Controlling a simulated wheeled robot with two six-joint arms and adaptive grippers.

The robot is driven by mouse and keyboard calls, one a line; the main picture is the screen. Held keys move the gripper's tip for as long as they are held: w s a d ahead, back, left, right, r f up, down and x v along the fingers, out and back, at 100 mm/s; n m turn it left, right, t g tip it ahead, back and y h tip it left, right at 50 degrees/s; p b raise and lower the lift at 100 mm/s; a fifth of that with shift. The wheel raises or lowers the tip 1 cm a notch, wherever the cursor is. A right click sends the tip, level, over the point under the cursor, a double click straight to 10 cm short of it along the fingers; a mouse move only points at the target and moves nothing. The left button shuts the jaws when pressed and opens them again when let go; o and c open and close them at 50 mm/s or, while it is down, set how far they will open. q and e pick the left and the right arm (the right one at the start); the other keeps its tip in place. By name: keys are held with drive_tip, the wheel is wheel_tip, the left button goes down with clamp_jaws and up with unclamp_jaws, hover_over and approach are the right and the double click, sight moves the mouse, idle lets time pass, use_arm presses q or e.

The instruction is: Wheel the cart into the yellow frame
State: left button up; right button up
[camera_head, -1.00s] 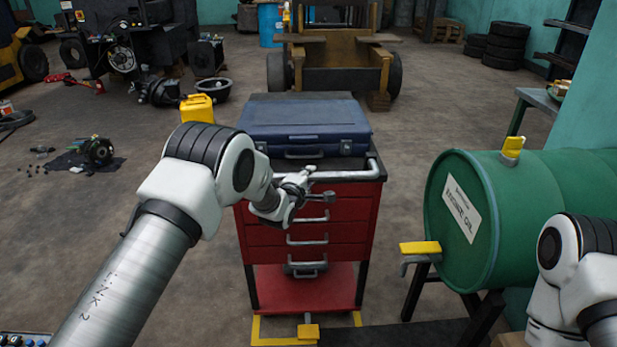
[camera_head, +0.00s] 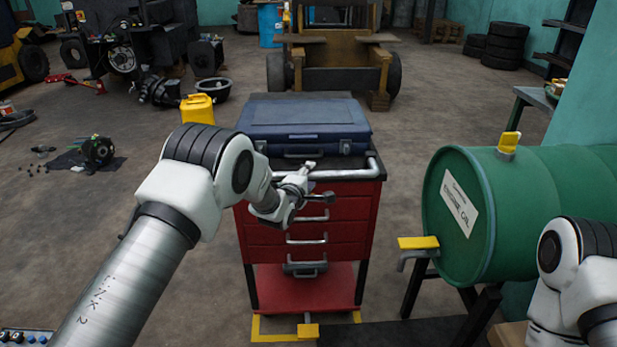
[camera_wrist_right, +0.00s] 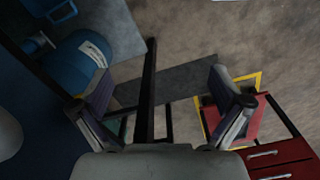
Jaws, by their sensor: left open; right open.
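The cart (camera_head: 309,234) is a red drawer cart with a grey push bar (camera_head: 340,174) along its near top edge. A yellow frame (camera_head: 262,328) is marked on the floor at its near foot; the cart hides its far part. The frame (camera_wrist_right: 204,122) also shows in the right wrist view, beside the cart's red lower shelf (camera_wrist_right: 247,124). My left gripper (camera_head: 309,181) is open at the push bar's left part; I cannot tell whether it touches. My right gripper (camera_wrist_right: 160,108) is open and empty, above the floor to the cart's side; its fingers are outside the head view.
A closed blue case (camera_head: 304,121) lies on the cart. A green oil drum (camera_head: 480,220) on a dark stand is close on the right. A yellow can (camera_head: 198,109) and loose parts (camera_head: 98,150) lie left. The stripped forklift (camera_head: 340,65) stands behind.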

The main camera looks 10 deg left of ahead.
use_arm(q)
drive_tip(key=v, duration=1.2)
